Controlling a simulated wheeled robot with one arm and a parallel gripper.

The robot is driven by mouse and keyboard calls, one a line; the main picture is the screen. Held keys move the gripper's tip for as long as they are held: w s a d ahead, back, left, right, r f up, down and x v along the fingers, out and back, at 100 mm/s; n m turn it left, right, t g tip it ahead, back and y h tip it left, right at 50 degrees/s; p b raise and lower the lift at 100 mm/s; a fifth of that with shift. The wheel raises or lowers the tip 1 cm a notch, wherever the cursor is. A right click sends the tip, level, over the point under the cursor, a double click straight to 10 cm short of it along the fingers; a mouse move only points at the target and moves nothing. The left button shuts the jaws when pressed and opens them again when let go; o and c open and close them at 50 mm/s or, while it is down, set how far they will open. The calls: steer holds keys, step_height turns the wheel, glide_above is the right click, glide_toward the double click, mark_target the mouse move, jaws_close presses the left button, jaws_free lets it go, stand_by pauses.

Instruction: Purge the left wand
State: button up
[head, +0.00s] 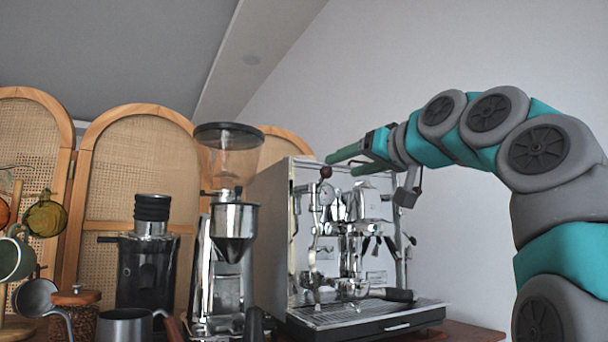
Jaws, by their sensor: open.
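The espresso machine (345,240) stands on the cart, right of centre in the head view, with a chrome front. A thin chrome tube, which looks like the left wand (313,250), hangs down at the left of its front. A dark reddish round knob (326,172) shows near the top left of the machine. My gripper (341,164) is in front of the upper part of the machine, close to that knob, its two green fingers apart and pointing left. Nothing shows between the fingers. I cannot tell whether a finger touches the knob.
A portafilter handle (400,295) sticks out above the drip tray (350,316). A grinder with a clear hopper (229,155) and a black grinder (147,270) stand to the left. A metal pitcher (125,326), a jar of beans (75,312) and hanging mugs (14,257) crowd the far left.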

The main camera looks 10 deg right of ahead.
mark_target(330, 170)
steer(key=p+x, duration=0.1)
steer(key=x, duration=0.6)
steer(key=shift+w+p, duration=0.3)
steer(key=shift+p, duration=0.1)
jaws_close()
